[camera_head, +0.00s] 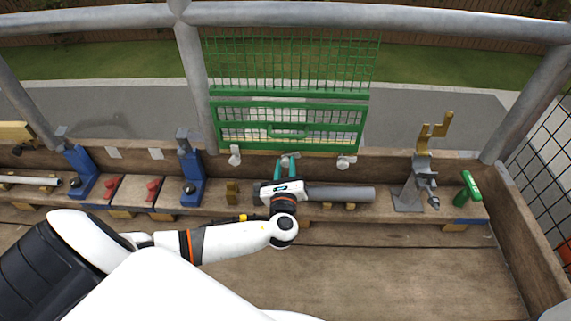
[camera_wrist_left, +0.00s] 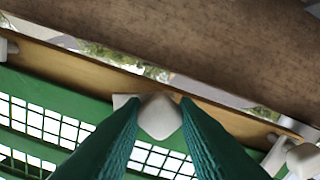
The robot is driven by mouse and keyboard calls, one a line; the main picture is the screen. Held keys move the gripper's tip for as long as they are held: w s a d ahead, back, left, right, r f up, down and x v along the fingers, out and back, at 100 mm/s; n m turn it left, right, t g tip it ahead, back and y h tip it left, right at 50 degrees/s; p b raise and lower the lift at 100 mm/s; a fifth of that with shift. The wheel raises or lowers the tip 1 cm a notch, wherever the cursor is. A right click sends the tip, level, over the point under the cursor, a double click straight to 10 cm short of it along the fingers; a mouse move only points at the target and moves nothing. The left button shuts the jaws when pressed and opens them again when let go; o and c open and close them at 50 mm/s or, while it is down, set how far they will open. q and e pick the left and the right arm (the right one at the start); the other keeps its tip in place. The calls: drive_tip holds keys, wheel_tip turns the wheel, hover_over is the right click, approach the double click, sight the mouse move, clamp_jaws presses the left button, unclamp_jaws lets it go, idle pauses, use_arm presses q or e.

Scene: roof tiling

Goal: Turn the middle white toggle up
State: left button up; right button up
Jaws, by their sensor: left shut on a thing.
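Three white toggles sit along the wooden strip under the green mesh gate (camera_head: 292,147). The middle white toggle (camera_head: 290,155) is at my left gripper (camera_head: 287,161), partly covered by its teal fingers. In the left wrist view the middle toggle (camera_wrist_left: 160,116) is pinched between the two teal fingertips (camera_wrist_left: 160,108). The left toggle (camera_head: 235,155) and right toggle (camera_head: 345,162) stand free, hanging downward. Whether the middle toggle points up or down is hard to tell. My right gripper is not in view.
A grey pipe (camera_head: 342,194) lies on the wooden ledge just right of my left gripper. Blue clamps (camera_head: 191,178) and red blocks (camera_head: 153,190) stand to the left. A grey stand (camera_head: 409,195) and a green-handled tool (camera_head: 469,188) are at the right.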

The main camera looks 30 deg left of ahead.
use_arm(q)
drive_tip(key=n, duration=0.6)
drive_tip(key=shift+f+n, duration=0.15)
drive_tip(key=shift+n, duration=0.15)
drive_tip(key=n+b, duration=0.1)
drive_tip(key=n, duration=0.2)
drive_tip(key=shift+n+b, duration=1.25)
drive_tip(key=shift+n, duration=0.95)
drive_tip(key=o, duration=1)
